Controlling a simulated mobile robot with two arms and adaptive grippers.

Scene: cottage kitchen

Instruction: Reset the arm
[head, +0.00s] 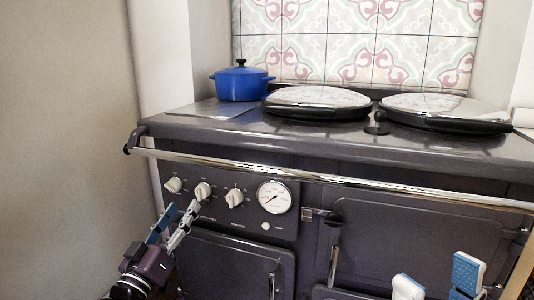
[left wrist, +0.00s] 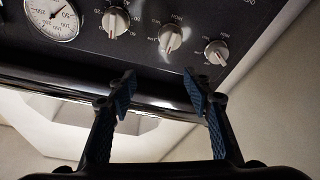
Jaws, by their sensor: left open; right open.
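My left gripper (head: 181,210) is open in front of the stove's control panel, at the lower left of the head view. Its two fingers point up toward the knobs. In the left wrist view the open fingers (left wrist: 160,78) have nothing between them, with the control panel beyond. I cannot tell whether a fingertip touches the panel. My right gripper (head: 437,277) is open at the lower right edge of the head view. Only its fingertips show, before the dark stove front, and nothing shows between them. Most of both arms is out of view.
The dark stove (head: 400,160) fills the middle and right. White knobs (head: 234,197) and a round gauge (head: 274,197) sit on its panel. A chrome rail (head: 330,179) runs along its front. A blue pot (head: 240,83) stands on top. A plain wall (head: 60,130) is at left.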

